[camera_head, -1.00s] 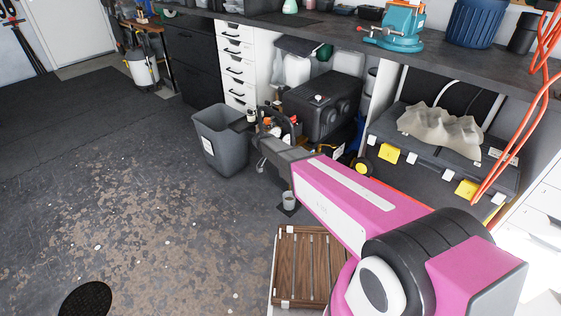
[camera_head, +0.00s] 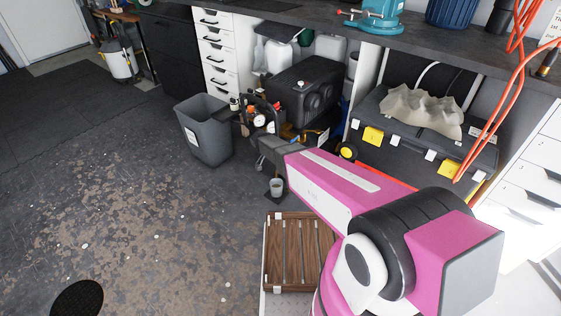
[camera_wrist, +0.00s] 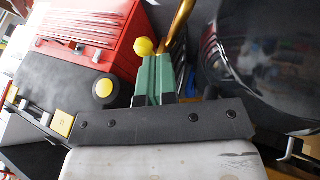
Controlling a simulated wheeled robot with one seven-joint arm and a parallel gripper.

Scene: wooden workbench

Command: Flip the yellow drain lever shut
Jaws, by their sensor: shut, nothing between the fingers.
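In the wrist view, my gripper's green fingers (camera_wrist: 158,62) are together with nothing between them. A small yellow ball-shaped knob (camera_wrist: 143,46) shows just beyond and left of the fingertips; it may be the end of the drain lever. I cannot tell whether the fingers touch it. A brass-coloured curved bar (camera_wrist: 180,22) rises behind the fingertips to the right. The lever's arm and valve are not clear, as the fingers hide that spot. In the head view, my gripper's fingertips and the lever are hidden or too small to tell among dark parts below the bench.
A large glossy black rounded body (camera_wrist: 270,60) fills the right of the wrist view. A red box (camera_wrist: 95,35) and a yellow-centred wheel (camera_wrist: 104,88) are at left. In the head view, a grey bin (camera_head: 205,132) and a black machine (camera_head: 300,95) flank the work area.

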